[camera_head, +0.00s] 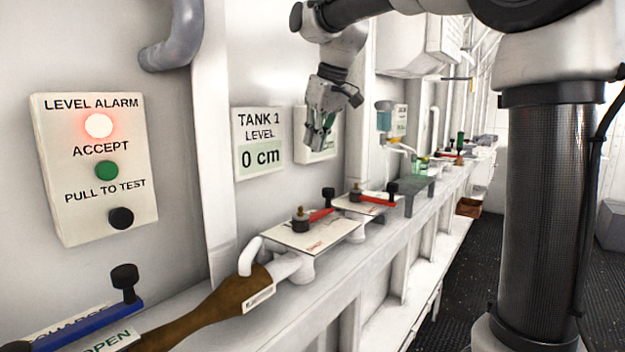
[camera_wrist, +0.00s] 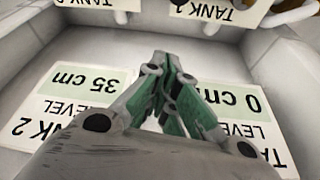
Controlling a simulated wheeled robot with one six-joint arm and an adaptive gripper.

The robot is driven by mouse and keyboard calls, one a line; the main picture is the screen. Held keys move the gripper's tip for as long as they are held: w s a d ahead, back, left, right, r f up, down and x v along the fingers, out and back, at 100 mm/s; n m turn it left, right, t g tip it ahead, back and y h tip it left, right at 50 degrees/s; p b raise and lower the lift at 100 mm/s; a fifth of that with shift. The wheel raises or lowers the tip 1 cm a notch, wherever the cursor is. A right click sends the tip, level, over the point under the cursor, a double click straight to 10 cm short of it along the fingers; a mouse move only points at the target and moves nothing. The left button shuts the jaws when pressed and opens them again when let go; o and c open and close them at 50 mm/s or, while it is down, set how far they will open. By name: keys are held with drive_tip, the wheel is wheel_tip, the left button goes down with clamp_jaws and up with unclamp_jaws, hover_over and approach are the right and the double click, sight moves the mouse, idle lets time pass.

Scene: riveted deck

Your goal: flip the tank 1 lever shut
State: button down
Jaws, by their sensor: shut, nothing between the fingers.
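The nearer red lever (camera_head: 320,215) with a black knob is on a white plate (camera_head: 296,238) on the ledge, below the TANK 1 sign (camera_head: 258,142), which reads 0 cm. In the wrist view, a plate marked TANK 1 (camera_wrist: 225,12) shows upside down at the top edge; its lever is mostly out of frame. My gripper (camera_head: 319,148) is shut and empty, hanging above the ledge near the wall, apart from the levers. The shut fingertips also show in the wrist view (camera_wrist: 160,56).
A second red lever (camera_head: 376,201) lies just beyond. The TANK 2 sign (camera_wrist: 75,100) reads 35 cm. A level alarm panel (camera_head: 97,170) has its lamp lit red. A blue lever (camera_head: 85,318) and a brown wrapped pipe (camera_head: 205,312) are at the near left.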

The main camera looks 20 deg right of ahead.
drive_tip(key=shift+s+r, duration=0.1)
drive_tip(key=shift+s, duration=0.15)
wheel_tip(320, 180, down, 10)
drive_tip(key=shift+r, duration=0.25)
drive_tip(key=shift+s+d, duration=0.2)
drive_tip(key=shift+s, duration=0.1)
idle(0.3)
idle(0.4)
